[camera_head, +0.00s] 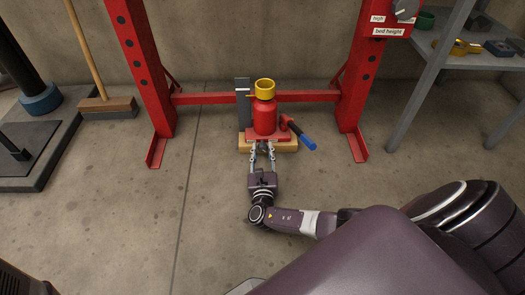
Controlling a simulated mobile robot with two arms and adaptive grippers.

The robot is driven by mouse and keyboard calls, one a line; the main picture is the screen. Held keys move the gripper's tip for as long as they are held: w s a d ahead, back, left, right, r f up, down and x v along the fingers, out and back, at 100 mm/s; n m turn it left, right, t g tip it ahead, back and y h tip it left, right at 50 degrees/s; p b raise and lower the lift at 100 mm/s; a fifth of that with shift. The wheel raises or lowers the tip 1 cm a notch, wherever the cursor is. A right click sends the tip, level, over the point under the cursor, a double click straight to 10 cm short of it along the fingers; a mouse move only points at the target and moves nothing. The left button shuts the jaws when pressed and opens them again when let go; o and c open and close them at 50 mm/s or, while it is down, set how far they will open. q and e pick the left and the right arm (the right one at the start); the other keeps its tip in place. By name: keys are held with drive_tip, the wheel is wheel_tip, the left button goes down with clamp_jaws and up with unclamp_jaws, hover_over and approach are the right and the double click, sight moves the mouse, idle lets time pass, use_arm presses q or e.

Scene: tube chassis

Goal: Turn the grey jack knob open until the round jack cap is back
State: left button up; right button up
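A red bottle jack (265,119) stands upright on a red base plate between the posts of a red frame. Its round yellow cap (265,85) is on top, above the red body. A small dark grey knob (263,147) shows low on the jack's near side, partly hidden by my fingers. My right gripper (262,151) reaches in from the near side, its fingers apart, one on each side of the knob. I cannot tell whether they touch it. My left gripper is not in view.
A handle with a blue grip (307,142) sticks out right of the jack. A dark grey upright plate (243,104) with a white mark stands behind it. A wooden block (288,147) lies beneath. A broom (107,105) and a shelf (445,62) flank the frame.

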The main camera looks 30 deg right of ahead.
clamp_jaws()
drive_tip(key=shift+n+p, duration=0.35)
drive_tip(key=shift+n, duration=0.05)
drive_tip(key=shift+o, duration=2.2)
unclamp_jaws()
drive_tip(key=v, duration=1.1)
drive_tip(key=shift+f, duration=0.1)
drive_tip(key=shift+s+a, duration=0.3)
drive_tip(key=shift+s, duration=0.15)
